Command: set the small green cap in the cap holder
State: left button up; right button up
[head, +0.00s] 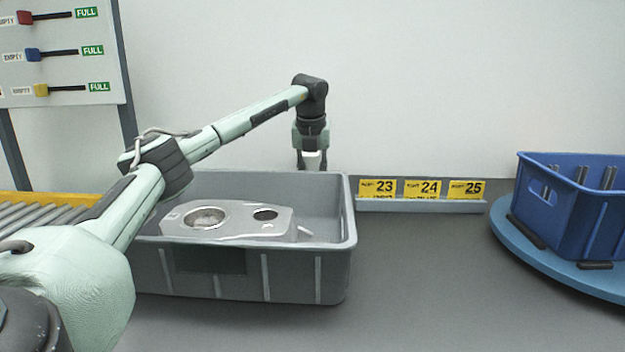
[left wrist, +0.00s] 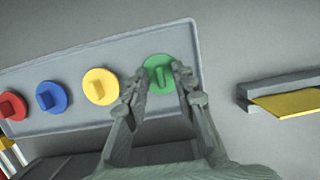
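The small green cap (left wrist: 158,73) is a round disc with a raised grip bar. In the left wrist view it lies at the right end of a long grey tray-like holder (left wrist: 60,68). My left gripper (left wrist: 160,70) has its two fingers apart, one on each side of the green cap's bar, with a gap visible to the bar. In the head view my left gripper (head: 312,163) points down behind the grey crate, near the wall. The cap and holder are hidden there. My right gripper is in neither view.
Yellow (left wrist: 101,87), blue (left wrist: 52,97) and red (left wrist: 11,106) caps lie left of the green one. The grey crate (head: 300,275) holds a metal casting (head: 235,228). A blue bin (head: 570,225) stands on a turntable at right.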

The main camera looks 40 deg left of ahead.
pick_arm(q)
jog(key=v, duration=1.2)
jog(key=shift+r, duration=0.15)
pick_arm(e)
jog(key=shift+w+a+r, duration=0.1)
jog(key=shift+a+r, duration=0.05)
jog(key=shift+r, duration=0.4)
